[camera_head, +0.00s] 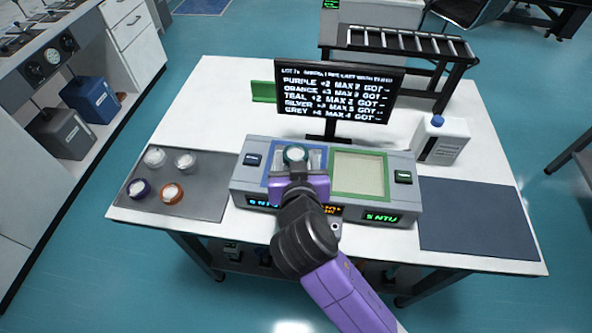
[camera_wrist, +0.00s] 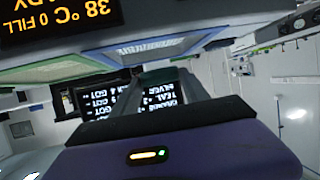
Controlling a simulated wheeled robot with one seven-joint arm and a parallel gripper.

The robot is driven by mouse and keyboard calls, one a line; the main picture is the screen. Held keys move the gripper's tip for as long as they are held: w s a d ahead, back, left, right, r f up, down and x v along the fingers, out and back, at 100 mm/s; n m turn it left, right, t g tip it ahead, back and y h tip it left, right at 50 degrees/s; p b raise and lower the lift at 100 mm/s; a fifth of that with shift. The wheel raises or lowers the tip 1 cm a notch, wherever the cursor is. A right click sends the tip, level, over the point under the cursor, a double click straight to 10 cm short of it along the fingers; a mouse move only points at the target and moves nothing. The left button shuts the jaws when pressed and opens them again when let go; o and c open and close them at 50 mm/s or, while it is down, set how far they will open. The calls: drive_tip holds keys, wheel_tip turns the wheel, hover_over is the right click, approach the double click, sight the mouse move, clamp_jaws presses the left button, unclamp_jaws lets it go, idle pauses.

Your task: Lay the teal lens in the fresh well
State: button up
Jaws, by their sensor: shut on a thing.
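The teal lens (camera_head: 295,153), a small ring with a pale centre, is at the tip of my gripper (camera_head: 297,168) in the head view. My gripper is shut on it, over the blue-framed well (camera_head: 268,178) of the grey bench unit. Which well is the fresh one cannot be read.
A grey tray (camera_head: 195,205) on the left holds several ringed lenses. A black screen (camera_head: 335,92) listing lens colours stands behind the unit. A white bottle (camera_head: 440,140) with a blue cap stands right of it. A dark mat (camera_head: 478,220) on the right is bare.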

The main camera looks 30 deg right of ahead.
drive_tip(key=shift+f, duration=2.25)
drive_tip(key=shift+f, duration=0.15)
drive_tip(key=o, duration=1.1)
drive_tip(key=shift+a, duration=0.1)
drive_tip(key=b+v, duration=0.1)
drive_tip(key=v, duration=1.1)
drive_tip(key=shift+b, duration=0.35)
